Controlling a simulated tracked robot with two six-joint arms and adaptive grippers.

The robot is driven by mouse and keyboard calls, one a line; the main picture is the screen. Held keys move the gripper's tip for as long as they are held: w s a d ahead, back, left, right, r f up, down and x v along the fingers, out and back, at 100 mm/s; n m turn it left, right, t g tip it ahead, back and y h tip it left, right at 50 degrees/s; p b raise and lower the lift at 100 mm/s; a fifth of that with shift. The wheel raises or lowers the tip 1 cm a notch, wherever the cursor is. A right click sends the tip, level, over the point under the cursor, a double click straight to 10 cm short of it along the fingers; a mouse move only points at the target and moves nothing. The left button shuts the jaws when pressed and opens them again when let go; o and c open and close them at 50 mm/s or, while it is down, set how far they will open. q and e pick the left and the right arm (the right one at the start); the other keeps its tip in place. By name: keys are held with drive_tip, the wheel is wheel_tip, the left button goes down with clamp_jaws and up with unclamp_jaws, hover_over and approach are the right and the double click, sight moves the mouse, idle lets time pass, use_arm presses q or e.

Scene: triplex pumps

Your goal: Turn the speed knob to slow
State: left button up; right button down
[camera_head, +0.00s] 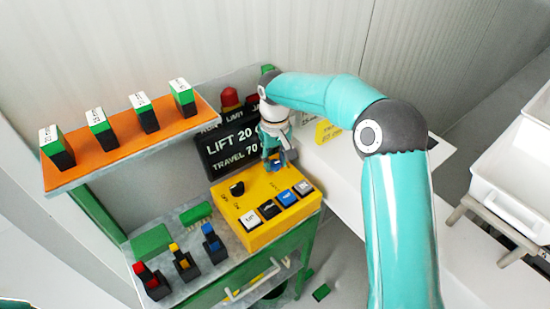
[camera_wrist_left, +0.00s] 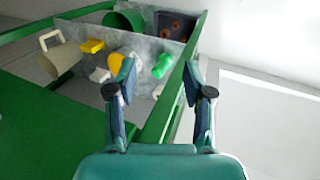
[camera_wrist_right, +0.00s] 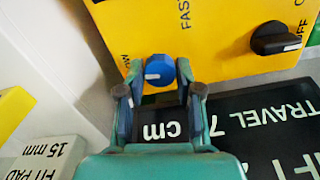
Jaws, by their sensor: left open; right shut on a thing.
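The blue speed knob (camera_wrist_right: 160,70) sits on the yellow control box (camera_wrist_right: 225,50); in the head view it is mostly hidden by my gripper. My right gripper (camera_wrist_right: 160,94) is shut on it, with one finger on each side. The knob's white mark points left in the right wrist view, toward the partly cut-off label ending in "OW". The label "FAS…" is higher up. In the head view my right gripper (camera_head: 278,158) is at the box's back edge. My left gripper (camera_wrist_left: 165,80) is open and empty in the left wrist view.
The box also carries a black knob (camera_head: 237,188) and several push buttons (camera_head: 268,209). A black display panel (camera_head: 225,150) stands close behind. An orange shelf (camera_head: 120,150) with green-and-black blocks is at left.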

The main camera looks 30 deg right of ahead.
sight(275, 163)
drive_tip(key=shift+r+n, duration=0.1)
drive_tip(key=shift+n, duration=1.1)
drive_tip(key=shift+w, duration=0.1)
drive_tip(key=c, duration=0.8)
unclamp_jaws()
drive_tip(key=shift+o, duration=0.2)
wheel_tip(275, 163, up, 12)
